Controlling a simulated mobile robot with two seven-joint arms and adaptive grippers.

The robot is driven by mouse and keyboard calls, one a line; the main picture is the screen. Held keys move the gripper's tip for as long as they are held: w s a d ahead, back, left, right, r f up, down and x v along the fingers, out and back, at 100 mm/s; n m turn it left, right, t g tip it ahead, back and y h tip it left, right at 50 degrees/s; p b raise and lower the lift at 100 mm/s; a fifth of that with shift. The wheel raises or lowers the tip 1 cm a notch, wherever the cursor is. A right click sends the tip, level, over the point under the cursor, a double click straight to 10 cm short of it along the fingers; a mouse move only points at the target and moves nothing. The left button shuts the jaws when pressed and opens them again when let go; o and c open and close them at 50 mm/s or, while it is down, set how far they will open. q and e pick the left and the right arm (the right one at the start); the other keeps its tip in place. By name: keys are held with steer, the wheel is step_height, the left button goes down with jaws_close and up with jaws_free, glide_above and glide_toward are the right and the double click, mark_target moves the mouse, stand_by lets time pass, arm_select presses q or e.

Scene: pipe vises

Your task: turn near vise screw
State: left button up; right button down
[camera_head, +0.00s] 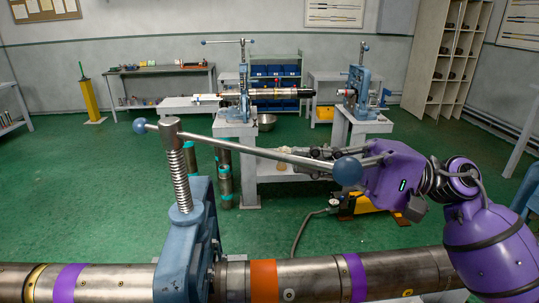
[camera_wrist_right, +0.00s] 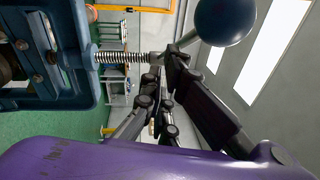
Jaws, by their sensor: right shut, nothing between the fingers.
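The near vise (camera_head: 187,250) is blue and clamps a long steel pipe (camera_head: 310,280) at the front of the head view. Its threaded screw (camera_head: 179,180) stands upright, topped by a slanted handle bar (camera_head: 250,150) with a blue ball at each end. In the right wrist view the screw (camera_wrist_right: 124,57) and one ball (camera_wrist_right: 225,18) show near my fingers. My right gripper (camera_head: 308,153) is shut and empty, its fingers beside the bar between the screw and the right ball. It also shows in the wrist view (camera_wrist_right: 162,68). Contact with the bar cannot be told. My left gripper is out of view.
The pipe carries purple and orange bands (camera_head: 264,281). Behind, another blue vise (camera_head: 243,95) holds a second pipe on a grey stand (camera_head: 235,130). A further vise (camera_head: 358,90) stands to its right. Open green floor (camera_head: 90,190) lies at the left.

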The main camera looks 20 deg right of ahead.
mark_target(271, 158)
steer(key=x, duration=0.2)
steer(key=p+x, duration=0.1)
steer(key=x, duration=0.1)
steer(key=shift+s+r, duration=0.1)
steer(key=shift+r, duration=0.25)
steer(key=a, duration=0.1)
steer(key=s+p, duration=0.1)
steer(key=a+p, duration=0.1)
steer(key=shift+s+a+r, duration=0.2)
steer(key=shift+a+r, duration=0.05)
steer(key=shift+a, duration=0.1)
steer(key=shift+s+a, duration=0.1)
steer(key=shift+a, duration=0.1)
steer(key=shift+a+f, duration=0.1)
steer(key=shift+f, duration=0.05)
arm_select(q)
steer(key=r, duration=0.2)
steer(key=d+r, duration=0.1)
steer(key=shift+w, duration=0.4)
arm_select(e)
steer(key=shift+f, duration=0.1)
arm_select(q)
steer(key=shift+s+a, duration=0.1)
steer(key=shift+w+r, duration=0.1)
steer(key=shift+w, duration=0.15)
